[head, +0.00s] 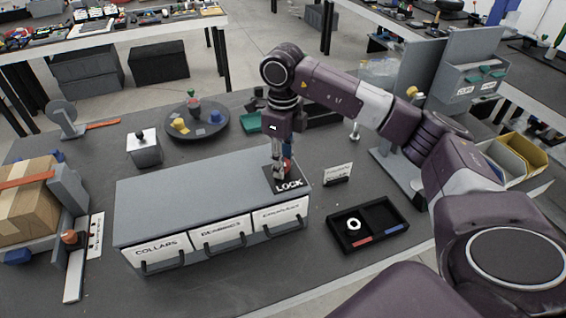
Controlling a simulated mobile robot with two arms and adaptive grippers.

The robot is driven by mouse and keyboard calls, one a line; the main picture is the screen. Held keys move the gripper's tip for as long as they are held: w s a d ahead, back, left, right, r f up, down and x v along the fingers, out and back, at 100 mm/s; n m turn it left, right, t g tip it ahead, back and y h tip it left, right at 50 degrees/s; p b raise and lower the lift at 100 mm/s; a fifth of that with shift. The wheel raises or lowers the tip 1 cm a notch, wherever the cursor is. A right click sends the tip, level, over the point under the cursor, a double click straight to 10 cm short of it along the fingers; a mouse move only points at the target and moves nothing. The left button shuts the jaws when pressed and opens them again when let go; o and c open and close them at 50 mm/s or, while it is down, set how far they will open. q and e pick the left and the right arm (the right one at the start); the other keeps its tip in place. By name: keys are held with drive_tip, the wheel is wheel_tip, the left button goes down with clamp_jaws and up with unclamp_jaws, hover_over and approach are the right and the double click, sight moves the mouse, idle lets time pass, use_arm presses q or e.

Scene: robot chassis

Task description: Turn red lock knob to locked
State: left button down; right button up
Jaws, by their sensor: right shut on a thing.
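The red lock knob (287,165) sits on a black plate marked LOCK (289,184) at the right end of the grey drawer unit's top (190,190). My right gripper (281,168) points straight down and is shut on the knob. The fingers hide much of the knob, so I cannot tell which way it is turned. My left gripper is not in view.
Three labelled drawers (220,237) face the front. A black two-part tray (358,245) holding a white ring and a small sign (338,174) stand to the right. A dark turntable (222,130) and grey box (144,152) stand behind. A cardboard box (25,215) is at left.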

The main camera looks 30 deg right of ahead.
drive_tip(key=o, duration=1.2)
drive_tip(key=shift+w+r, duration=0.1)
drive_tip(key=shift+r, duration=0.05)
wheel_tip(320, 180, up, 12)
drive_tip(key=shift+f, duration=0.1)
